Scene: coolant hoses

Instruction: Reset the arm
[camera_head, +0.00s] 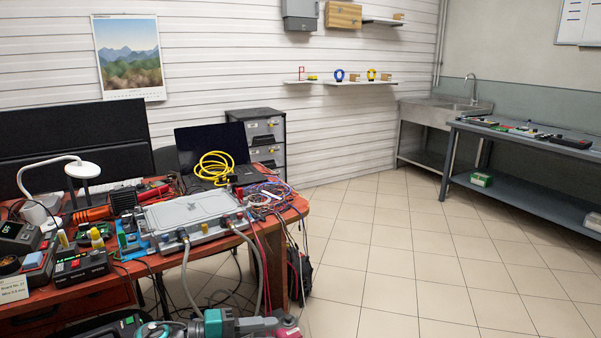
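Neither of my grippers shows in the head view, and I see no part of my arms that I can be sure of. A flat grey metal unit (190,213) lies on the red-brown workbench. Two grey hoses run from connectors on its front edge: the left hose (186,275) hangs down in front of the bench, and the right hose (255,262) curves down beside it. Their lower ends are hidden or unclear near the bottom edge.
The cluttered workbench (112,275) holds a laptop (210,145), a yellow coiled cable (215,168), a white lamp (82,170) and tangled wires (270,198). A teal and grey device (217,323) shows at the bottom edge. Tiled floor (400,255) is clear toward the sink (440,112).

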